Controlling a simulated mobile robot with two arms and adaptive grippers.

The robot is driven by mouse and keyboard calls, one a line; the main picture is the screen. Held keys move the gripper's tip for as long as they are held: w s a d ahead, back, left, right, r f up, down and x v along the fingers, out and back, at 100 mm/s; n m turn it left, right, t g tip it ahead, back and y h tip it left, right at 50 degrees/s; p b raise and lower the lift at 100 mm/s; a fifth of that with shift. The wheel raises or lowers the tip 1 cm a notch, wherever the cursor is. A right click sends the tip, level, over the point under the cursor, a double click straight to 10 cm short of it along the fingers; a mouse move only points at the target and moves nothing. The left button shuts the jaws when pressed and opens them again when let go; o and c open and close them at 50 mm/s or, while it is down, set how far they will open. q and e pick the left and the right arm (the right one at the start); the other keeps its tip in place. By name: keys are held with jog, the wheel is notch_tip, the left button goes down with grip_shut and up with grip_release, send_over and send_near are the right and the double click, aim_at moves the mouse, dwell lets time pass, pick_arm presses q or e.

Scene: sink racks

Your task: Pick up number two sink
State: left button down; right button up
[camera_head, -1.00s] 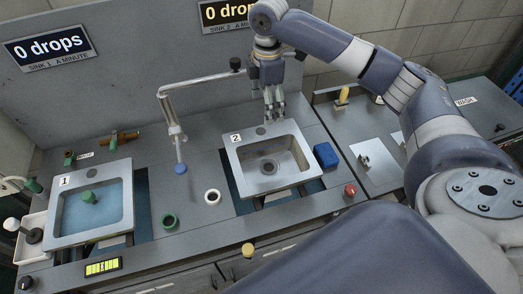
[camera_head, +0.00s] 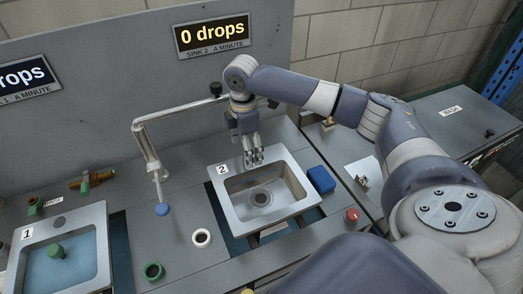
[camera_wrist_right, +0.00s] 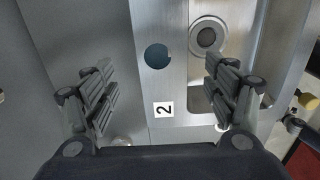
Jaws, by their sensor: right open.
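Sink number two (camera_head: 228,206) is a square steel basin with a "2" label on its back left corner, set in the grey counter. Its bowl is empty with a round drain. My right gripper (camera_head: 253,160) is over the sink's back rim, pointing down. In the right wrist view the sink's rim (camera_wrist_right: 172,125), with the label and a round hole, lies between the two spread fingers of the gripper (camera_wrist_right: 160,95). The gripper is open and holds nothing. I cannot tell whether the fingers touch the rim. My left gripper is not in view.
Sink one (camera_head: 92,217), with blue water and a green plug, stands at the left. A faucet (camera_head: 150,150) hangs between the sinks. A blue block (camera_head: 321,180) and a red knob (camera_head: 352,215) are right of sink two. White and green rings lie on the counter.

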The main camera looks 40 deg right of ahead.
jog(key=f, duration=0.1)
jog(key=f+p, duration=0.1)
jog(key=f, duration=0.1)
jog(key=f+p, duration=0.1)
jog(key=f, duration=0.1)
jog(key=shift+s+d, duration=0.25)
jog(key=shift+d, duration=0.05)
jog(key=shift+f, duration=0.4)
jog(key=shift+f+p, duration=0.25)
jog(key=shift+p, duration=0.15)
grip_shut()
jog(key=shift+r, duration=0.1)
